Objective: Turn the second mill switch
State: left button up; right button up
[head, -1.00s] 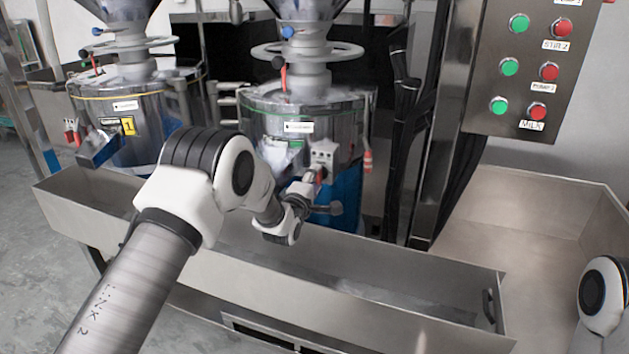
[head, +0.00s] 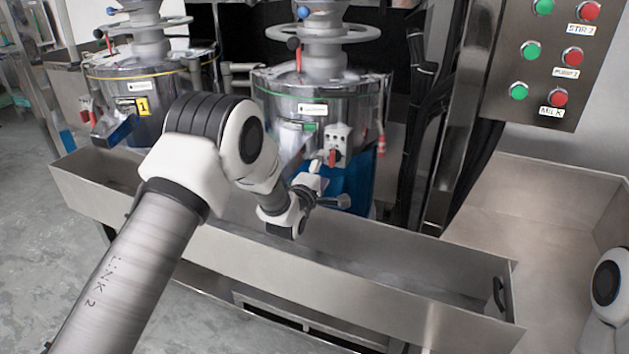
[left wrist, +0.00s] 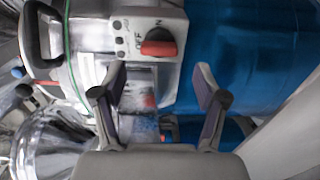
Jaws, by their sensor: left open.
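The second mill (head: 318,90) is a steel drum on a blue base, right of the mill marked 1. Its switch is a red knob (head: 332,157) on a small light panel (head: 338,140). In the left wrist view the red knob (left wrist: 158,48) lies crosswise on the panel, with OFF and ON lettering beside it. My left gripper (left wrist: 158,82) is open and empty, its two fingertips just short of the knob and apart from it. In the head view my left gripper (head: 318,186) is small and partly hidden by its wrist, just below the panel. My right gripper is out of view.
A steel trough (head: 350,275) runs in front of both mills, under my left arm. The first mill (head: 150,90) stands at left. A button panel (head: 545,60) hangs at upper right. Dark cables and a steel post (head: 455,130) stand right of the second mill.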

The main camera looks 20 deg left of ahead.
pick_arm(q)
jog(key=s, duration=0.8)
jog(key=shift+s+a, duration=0.15)
